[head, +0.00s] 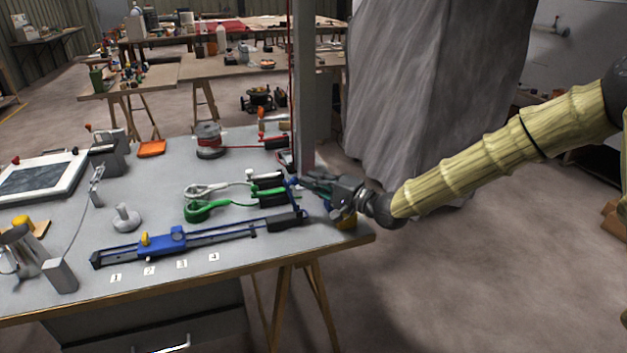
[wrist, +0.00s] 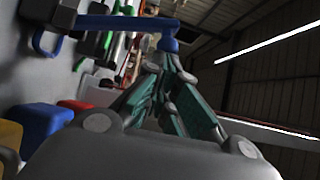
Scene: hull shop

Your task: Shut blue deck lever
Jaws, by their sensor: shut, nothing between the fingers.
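The blue deck lever (head: 292,188) stands raised from a black block (head: 286,221) near the right end of the bench. In the wrist view the blue lever (wrist: 115,22) runs across the top, with its bent end just beyond my fingertips. My gripper (head: 308,183) is shut and empty, right beside the lever on its right side. It also shows in the wrist view (wrist: 166,62) with its fingertips together. I cannot tell whether the fingertips touch the lever. The gripper hides a little of the bench edge.
A green lever (head: 205,210) and other rope fittings lie behind the block. A grey post (head: 304,90) rises close behind my gripper. A blue slider (head: 165,241) sits on a rail to the left. Blue (wrist: 45,122) and red bins show low in the wrist view.

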